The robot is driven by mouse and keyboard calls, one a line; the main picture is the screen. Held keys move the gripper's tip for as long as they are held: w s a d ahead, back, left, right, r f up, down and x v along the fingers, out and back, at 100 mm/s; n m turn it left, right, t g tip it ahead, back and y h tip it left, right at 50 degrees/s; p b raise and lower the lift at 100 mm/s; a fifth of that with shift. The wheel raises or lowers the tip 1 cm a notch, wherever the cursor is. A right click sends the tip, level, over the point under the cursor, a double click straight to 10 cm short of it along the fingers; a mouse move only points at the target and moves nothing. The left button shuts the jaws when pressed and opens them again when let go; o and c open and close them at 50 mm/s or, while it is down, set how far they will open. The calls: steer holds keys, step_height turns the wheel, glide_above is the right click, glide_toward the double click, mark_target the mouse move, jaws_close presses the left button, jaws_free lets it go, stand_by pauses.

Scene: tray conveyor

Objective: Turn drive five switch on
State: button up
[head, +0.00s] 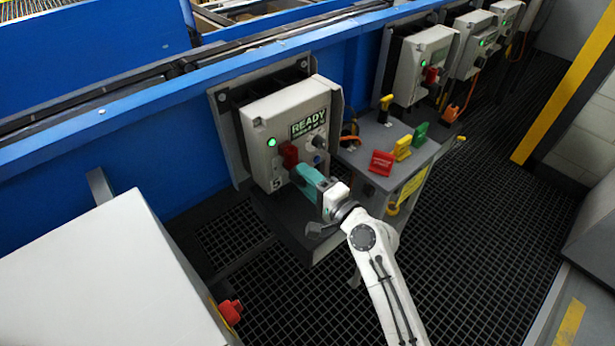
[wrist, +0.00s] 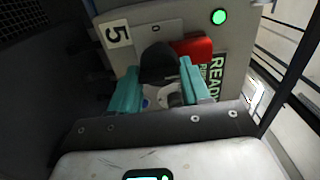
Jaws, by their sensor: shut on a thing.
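The drive five box (head: 282,112) is a light grey cabinet with a "5" label, which also shows in the wrist view (wrist: 118,34). Its display (head: 308,124) reads READY in green, and a green lamp (head: 271,142) is lit. The drive five switch (head: 289,154) shows a red handle on the box's front; in the wrist view its red part (wrist: 196,47) lies beside a dark rounded part (wrist: 158,62). My gripper (head: 303,172) has teal fingers, shut on the switch. The fingers hide part of the handle, so its exact angle is hard to tell.
A grey stand (head: 372,140) right of the box carries red, yellow and green tags. More drive boxes (head: 425,62) line the blue conveyor frame (head: 180,85). A white cabinet (head: 90,275) with a red button stands at lower left. Dark grating floor is open at right.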

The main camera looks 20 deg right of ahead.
steer(key=shift+d+r, duration=0.1)
steer(key=shift+d, duration=0.1)
stand_by(0.3)
steer(key=o, duration=0.9)
steer(key=shift+w, duration=0.1)
steer(key=shift+o, duration=0.7)
steer(key=shift+a, duration=0.1)
steer(key=b+v, duration=0.1)
steer(key=v, duration=1)
steer(key=shift+w, duration=0.1)
